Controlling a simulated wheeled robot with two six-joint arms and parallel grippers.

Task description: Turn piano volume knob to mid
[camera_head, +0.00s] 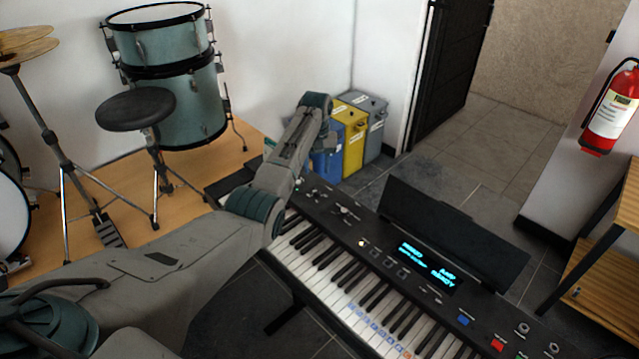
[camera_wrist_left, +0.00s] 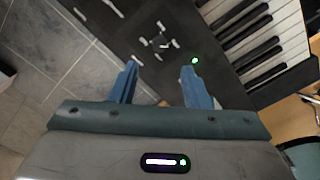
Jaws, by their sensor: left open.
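The black electric piano (camera_head: 395,268) stands across the middle, with a lit display (camera_head: 427,266) and small controls on its panel. In the left wrist view its panel (camera_wrist_left: 105,22) shows a dark knob-like control (camera_wrist_left: 160,42) among white marks, with a green light to its right. I cannot read which control is the volume knob or where it points. My left gripper (camera_wrist_left: 160,67) is open, its two blue fingers apart over the panel near that control, with nothing seen between them. In the head view my forearm hides most of the gripper at the piano's left end. My right gripper is not in view.
A drum set with a black stool (camera_head: 136,108) stands on a wooden platform at the left. Blue, yellow and grey bins (camera_head: 362,125) stand behind the piano. A wooden shelf (camera_head: 605,270) is at the right. The tiled floor behind the piano is clear.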

